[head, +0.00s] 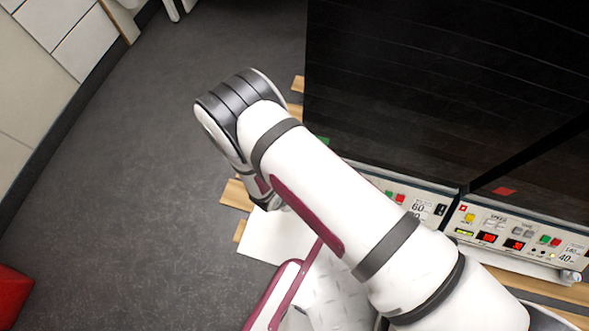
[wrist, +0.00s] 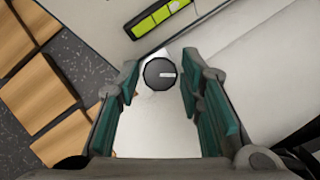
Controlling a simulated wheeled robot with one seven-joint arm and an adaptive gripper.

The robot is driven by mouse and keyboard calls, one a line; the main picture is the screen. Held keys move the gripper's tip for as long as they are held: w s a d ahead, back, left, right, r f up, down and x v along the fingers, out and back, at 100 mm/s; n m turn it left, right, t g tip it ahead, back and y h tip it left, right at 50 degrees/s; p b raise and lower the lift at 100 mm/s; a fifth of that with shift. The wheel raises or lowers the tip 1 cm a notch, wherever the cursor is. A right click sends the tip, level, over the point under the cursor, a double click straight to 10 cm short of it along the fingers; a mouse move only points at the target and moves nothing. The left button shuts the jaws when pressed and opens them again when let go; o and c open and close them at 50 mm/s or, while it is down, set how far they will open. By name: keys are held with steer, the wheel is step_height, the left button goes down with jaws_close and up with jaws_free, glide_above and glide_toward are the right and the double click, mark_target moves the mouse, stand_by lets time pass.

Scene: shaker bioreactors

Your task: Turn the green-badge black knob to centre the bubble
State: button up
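A round black knob (wrist: 160,73) with a pale pointer mark shows in the wrist view, the mark pointing right. A yellow-green strip split by dark lines (wrist: 160,18), which looks like the level vial, lies just above it; I cannot make out a bubble. My gripper (wrist: 160,72) is open, its green-padded fingers on either side of the knob with a small gap at each side. In the head view a green patch (head: 323,141) shows at the left machine's corner. The knob and fingertips are hidden behind my arm there.
Two dark-fronted machines have control panels, left (head: 425,208) and right (head: 515,238), with coloured buttons. A red patch (head: 504,191) marks the right one. Wooden slats (wrist: 42,95) lie beside the knob's machine. Grey floor (head: 150,140) is clear at left; a red object (head: 14,297) sits at its edge.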

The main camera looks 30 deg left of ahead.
jaws_close()
steer(key=shift+n+p, duration=0.3)
steer(key=shift+p, duration=0.05)
steer(key=shift+d+r+n+y+p, duration=0.15)
steer(key=shift+n+y+p, duration=0.45)
steer(key=shift+n+p, duration=0.55)
steer(key=n+y+p, duration=0.1)
steer(key=n, duration=0.4)
steer(key=shift+y, duration=0.4)
jaws_free()
